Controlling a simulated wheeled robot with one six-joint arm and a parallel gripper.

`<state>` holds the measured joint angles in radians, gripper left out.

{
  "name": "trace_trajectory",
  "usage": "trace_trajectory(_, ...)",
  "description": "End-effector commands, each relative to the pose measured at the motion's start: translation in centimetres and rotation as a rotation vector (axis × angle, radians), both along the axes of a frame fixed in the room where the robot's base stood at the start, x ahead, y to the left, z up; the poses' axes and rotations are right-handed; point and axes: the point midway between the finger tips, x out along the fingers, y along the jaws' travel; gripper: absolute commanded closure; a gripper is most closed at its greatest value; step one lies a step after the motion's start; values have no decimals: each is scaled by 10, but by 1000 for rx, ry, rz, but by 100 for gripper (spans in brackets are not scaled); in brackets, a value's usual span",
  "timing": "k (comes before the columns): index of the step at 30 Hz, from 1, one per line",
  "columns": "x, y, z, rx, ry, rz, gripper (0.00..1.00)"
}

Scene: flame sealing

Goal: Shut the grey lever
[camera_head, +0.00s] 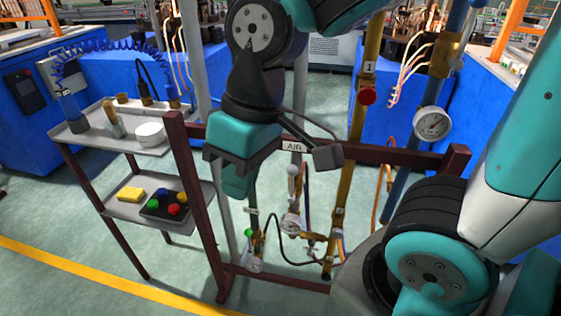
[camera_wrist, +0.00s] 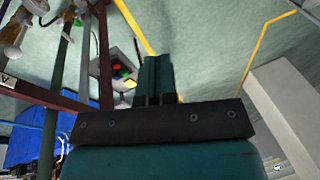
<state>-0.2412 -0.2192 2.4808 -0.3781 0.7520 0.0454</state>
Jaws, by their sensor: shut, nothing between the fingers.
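A grey lever with a round knob (camera_head: 293,171) stands upright on the pipework behind the frame, just right of my gripper. In the wrist view a grey rounded knob (camera_wrist: 12,52), apparently the same lever, shows at the upper left. My gripper (camera_head: 238,188) points down, with its teal fingers to the left of the lever and apart from it in the picture. In the wrist view the fingers (camera_wrist: 158,72) are closed together and hold nothing. How far the lever lies in depth from the fingers is hard to tell.
A dark red frame (camera_head: 380,154) with an AIR label crosses in front of the pipes. A two-shelf cart (camera_head: 110,205) stands left. Open floor lies in front.

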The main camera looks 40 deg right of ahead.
Motion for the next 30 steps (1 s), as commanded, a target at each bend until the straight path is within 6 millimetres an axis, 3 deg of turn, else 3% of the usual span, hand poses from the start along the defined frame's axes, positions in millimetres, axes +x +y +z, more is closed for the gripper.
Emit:
trace_trajectory(6, 120, -64, -33, -257, 85, -495, 100)
trace_trajectory(9, 161, -98, -53, -372, 110, -726, 100)
trace_trajectory(12, 189, -125, -69, -462, 124, -910, 100)
trace_trajectory(18, 209, -152, -85, -548, 130, -1092, 100)
trace_trajectory(30, 210, -153, -89, -554, 129, -1102, 100)
